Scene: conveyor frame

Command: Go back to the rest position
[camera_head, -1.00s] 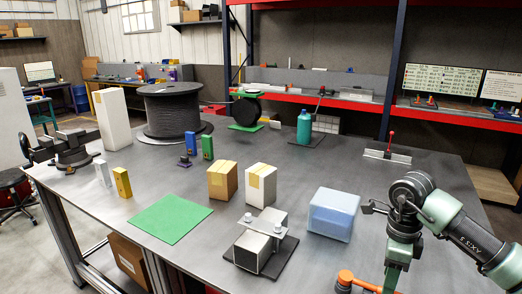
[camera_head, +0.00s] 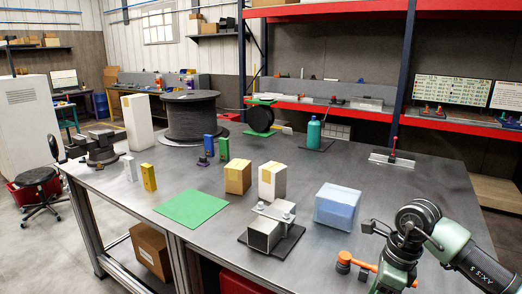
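My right arm comes in from the lower right. Its gripper (camera_head: 372,228) hangs over the right part of the grey table (camera_head: 350,170), close to a blue translucent box (camera_head: 337,207) and apart from it. The gripper is small and partly dark against the table, so I cannot tell whether its fingers are open or shut. I see nothing held in it. My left gripper is not in view.
A metal block fixture (camera_head: 268,232) and an orange part (camera_head: 357,262) lie near the front edge. Two cartons, a green sheet (camera_head: 190,208), a black spool (camera_head: 190,118) and a teal bottle (camera_head: 313,132) stand further left and back. The table's back right is mostly clear.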

